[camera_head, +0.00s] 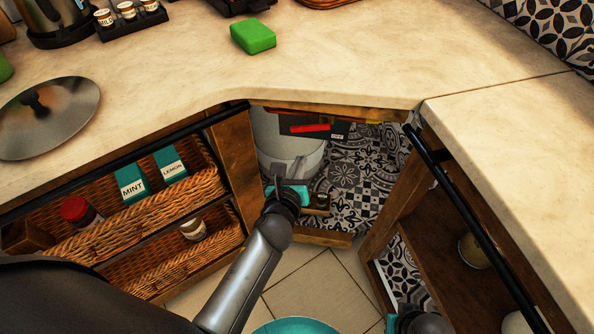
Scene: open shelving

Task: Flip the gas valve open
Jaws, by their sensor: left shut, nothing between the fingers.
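The red valve handle (309,128) lies level across a dark panel with a small label, inside the open corner cabinet. A pale grey cylinder (285,150) stands behind and below it, partly hidden by the countertop edge and the panel. My left gripper (279,184) reaches into the cabinet opening in front of the cylinder. It is shut and empty, below and left of the red handle and apart from it in the picture. Part of my right arm's end (420,323) shows at the bottom edge; its fingers cannot be made out.
The countertop (350,60) overhangs the cabinet, with a green sponge (253,36) on it. Wicker baskets (140,220) fill the left shelves. Patterned tiles (355,175) line the cabinet interior.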

